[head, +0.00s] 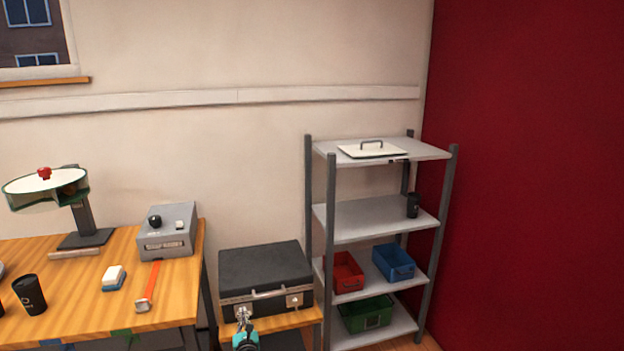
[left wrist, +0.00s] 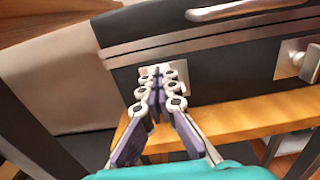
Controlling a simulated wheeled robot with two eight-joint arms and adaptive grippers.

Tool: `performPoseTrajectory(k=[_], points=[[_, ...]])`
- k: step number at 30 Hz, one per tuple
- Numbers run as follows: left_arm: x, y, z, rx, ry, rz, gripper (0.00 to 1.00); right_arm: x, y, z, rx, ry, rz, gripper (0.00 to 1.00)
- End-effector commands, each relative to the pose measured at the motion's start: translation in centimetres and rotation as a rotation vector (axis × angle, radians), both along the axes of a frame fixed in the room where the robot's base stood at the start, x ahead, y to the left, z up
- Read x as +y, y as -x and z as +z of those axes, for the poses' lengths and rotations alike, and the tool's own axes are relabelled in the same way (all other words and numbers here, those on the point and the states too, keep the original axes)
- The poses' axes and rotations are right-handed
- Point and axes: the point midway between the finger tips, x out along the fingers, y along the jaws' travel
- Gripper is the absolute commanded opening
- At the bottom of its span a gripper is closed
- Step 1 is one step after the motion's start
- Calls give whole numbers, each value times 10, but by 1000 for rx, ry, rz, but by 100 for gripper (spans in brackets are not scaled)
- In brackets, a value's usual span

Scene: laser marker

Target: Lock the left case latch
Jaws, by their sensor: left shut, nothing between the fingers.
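A closed black case (head: 265,270) with a metal rim and a front handle (head: 268,293) stands on a small wooden stand. My left gripper (head: 242,314) is at the front of the case, at its left latch; the fingers cover much of that latch in the head view. In the left wrist view my left gripper (left wrist: 158,72) is shut and empty, with its tips over the left latch plate (left wrist: 184,75). Whether they touch it, and the latch's exact position, I cannot tell. The right latch (head: 293,300) is visible, also in the left wrist view (left wrist: 299,60). My right gripper is not in view.
The wooden stand (left wrist: 240,118) runs under the case. To the left, a wooden workbench (head: 90,275) holds a grey box device (head: 168,232), a red-handled tool (head: 148,287) and a black cup (head: 29,294). A grey shelf rack (head: 330,230) stands close on the right.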

Motion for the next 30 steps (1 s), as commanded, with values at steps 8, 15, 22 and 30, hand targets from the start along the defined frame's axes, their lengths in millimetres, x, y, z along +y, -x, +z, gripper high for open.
performPoseTrajectory(k=[8, 15, 22, 30], points=[[0, 0, -2, 0, 0, 0, 0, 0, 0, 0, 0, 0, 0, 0], [0, 0, -1, 0, 0, 0, 0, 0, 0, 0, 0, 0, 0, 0], [1, 0, 6, 0, 0, 0, 0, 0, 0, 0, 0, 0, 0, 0], [-6, 22, 7, 0, 0, -1, 0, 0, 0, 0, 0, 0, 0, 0]])
